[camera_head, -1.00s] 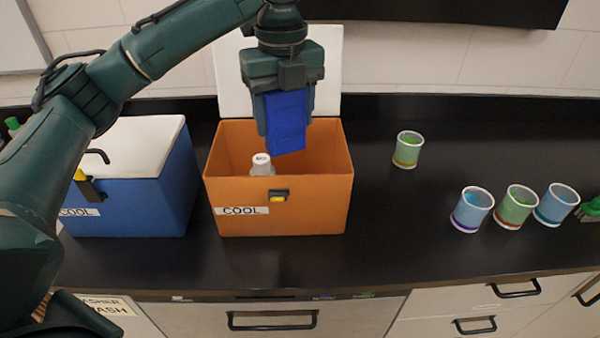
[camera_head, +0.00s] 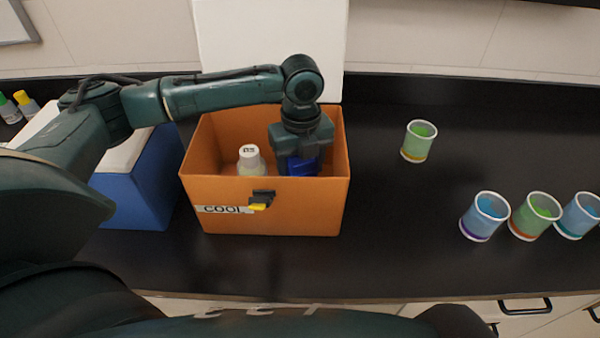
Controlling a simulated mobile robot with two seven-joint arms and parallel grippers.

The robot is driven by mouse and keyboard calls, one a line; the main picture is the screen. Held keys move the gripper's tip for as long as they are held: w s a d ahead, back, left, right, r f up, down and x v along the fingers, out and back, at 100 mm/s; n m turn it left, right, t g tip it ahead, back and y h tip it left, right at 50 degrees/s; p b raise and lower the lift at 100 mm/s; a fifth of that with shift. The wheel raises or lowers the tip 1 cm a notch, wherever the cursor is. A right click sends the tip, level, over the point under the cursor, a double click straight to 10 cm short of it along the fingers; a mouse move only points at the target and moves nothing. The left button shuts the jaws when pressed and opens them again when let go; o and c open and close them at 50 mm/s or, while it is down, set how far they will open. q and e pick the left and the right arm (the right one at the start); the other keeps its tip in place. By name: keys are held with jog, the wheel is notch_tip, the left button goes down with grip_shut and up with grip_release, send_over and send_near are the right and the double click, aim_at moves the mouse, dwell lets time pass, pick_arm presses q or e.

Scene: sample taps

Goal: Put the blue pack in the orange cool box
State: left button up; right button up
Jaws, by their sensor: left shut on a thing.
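The orange cool box (camera_head: 270,212) stands open on the black bench, its white lid (camera_head: 275,45) raised at the back. A "COOL" label and a yellow-and-black latch are on its front. My left gripper (camera_head: 301,158) reaches down inside the box, on its right side. It is shut on the blue pack (camera_head: 303,166), which shows only in part between the fingers. The pack's lower part is hidden by the box's front wall, so I cannot tell whether it touches the floor of the box. My right gripper is not in view.
A white-capped bottle (camera_head: 249,160) stands in the box, left of the gripper. A blue cool box (camera_head: 140,190) with a white lid is to the left, partly behind my arm. A green cup (camera_head: 419,141) and several cups stand to the right.

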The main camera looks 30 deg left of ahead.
pick_arm(q)
jog(key=shift+f, duration=1.45)
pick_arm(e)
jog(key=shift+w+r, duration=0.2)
pick_arm(q)
jog(key=shift+f, duration=0.1)
jog(key=o, duration=1.1)
notch_tip(320, 180, up, 12)
jog(key=shift+r+b, duration=0.15)
jog(key=shift+b, duration=0.3)
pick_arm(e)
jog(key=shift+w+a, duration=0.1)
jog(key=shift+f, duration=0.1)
